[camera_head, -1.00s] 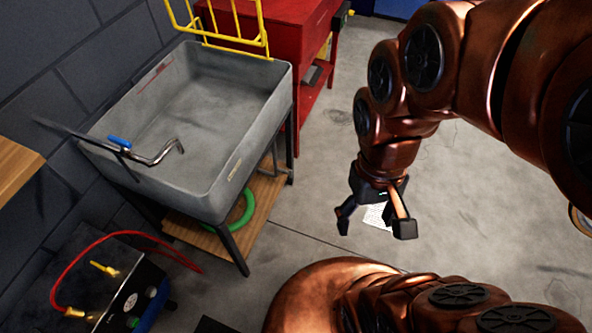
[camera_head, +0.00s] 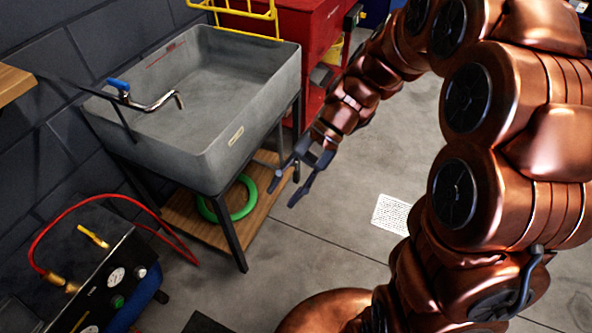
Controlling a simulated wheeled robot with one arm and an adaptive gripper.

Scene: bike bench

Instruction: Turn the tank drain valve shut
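A grey tank-like basin (camera_head: 240,105) stands on dark legs at the left. A spout with a blue lever (camera_head: 119,84) sits on its left rim. A yellow lever (camera_head: 93,236) sits on the black gauge unit (camera_head: 125,262) at lower left. I cannot tell which of these is the drain valve. My gripper (camera_head: 283,197) is open and empty, fingers pointing down and left, beside the basin's right leg and apart from both levers.
A green hose ring (camera_head: 243,206) lies on the wooden shelf (camera_head: 180,215) under the basin. A red hose (camera_head: 50,218) arches from the gauge unit. A red cabinet (camera_head: 310,30) stands behind. A white sheet (camera_head: 391,214) lies on open floor to the right.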

